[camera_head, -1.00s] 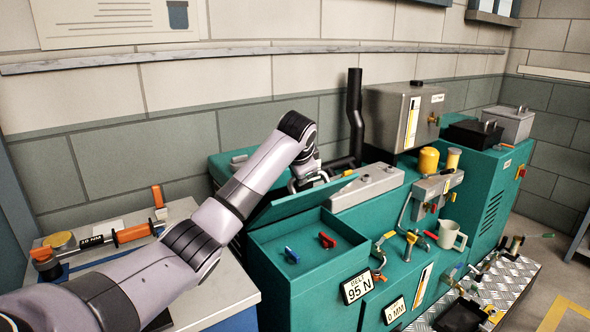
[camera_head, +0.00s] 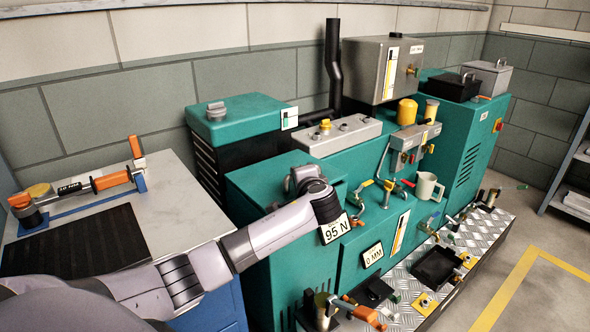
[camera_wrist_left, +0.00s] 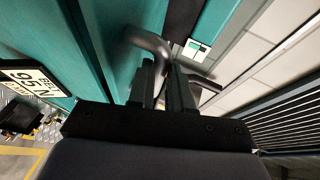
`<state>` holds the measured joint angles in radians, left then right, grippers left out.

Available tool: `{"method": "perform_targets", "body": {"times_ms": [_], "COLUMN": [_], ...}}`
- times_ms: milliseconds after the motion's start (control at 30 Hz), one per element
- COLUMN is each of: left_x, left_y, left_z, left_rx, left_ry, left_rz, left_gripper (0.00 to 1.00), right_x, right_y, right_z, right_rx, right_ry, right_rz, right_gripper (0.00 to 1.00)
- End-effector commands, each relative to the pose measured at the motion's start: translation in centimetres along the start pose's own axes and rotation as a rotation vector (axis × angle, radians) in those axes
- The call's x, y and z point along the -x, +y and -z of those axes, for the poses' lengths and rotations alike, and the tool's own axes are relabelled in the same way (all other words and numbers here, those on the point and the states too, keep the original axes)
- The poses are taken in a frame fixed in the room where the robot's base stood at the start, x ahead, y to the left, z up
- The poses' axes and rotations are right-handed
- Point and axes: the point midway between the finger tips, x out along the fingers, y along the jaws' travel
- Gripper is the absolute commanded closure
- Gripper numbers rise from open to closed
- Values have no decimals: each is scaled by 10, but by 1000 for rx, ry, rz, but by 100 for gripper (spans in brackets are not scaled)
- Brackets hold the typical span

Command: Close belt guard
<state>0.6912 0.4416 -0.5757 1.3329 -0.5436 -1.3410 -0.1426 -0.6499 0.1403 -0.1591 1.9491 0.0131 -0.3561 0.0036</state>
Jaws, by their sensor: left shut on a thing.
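The teal belt guard lid (camera_head: 262,174) now lies flat, or nearly flat, over the teal box front left of the machine. I cannot tell whether a thin gap is left at its edge. The box's inside is hidden. My left gripper (camera_head: 308,184) is at the lid's front right part, largely hidden by my own wrist. In the left wrist view my left gripper (camera_wrist_left: 166,84) is shut on the lid's grey bar handle (camera_wrist_left: 150,42). The "95 N" belt plate (camera_head: 335,228) is on the box front, partly behind my wrist. My right gripper is not in view.
A grey panel with knobs (camera_head: 338,136) and a black bent pipe (camera_head: 333,65) stand behind the lid. A white mug (camera_head: 428,186) and coloured valves are to the right. A bench with an orange-handled tool (camera_head: 110,180) is at left.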

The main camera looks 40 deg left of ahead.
Motion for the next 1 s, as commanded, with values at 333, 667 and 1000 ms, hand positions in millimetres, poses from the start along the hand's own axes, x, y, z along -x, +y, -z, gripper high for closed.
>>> {"method": "perform_targets", "body": {"times_ms": [333, 667, 1000], "left_x": [0, -1, 31], "left_y": [13, 12, 12], "left_z": [0, -1, 0], "left_rx": [2, 1, 2], "left_ry": [0, -1, 2], "left_rz": [-7, -6, -8], "left_gripper": [72, 56, 56], "right_x": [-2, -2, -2], "right_y": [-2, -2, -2], "right_z": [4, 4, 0], "right_rx": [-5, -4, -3], "right_ry": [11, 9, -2], "right_rz": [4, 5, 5], "right_gripper": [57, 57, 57]}}
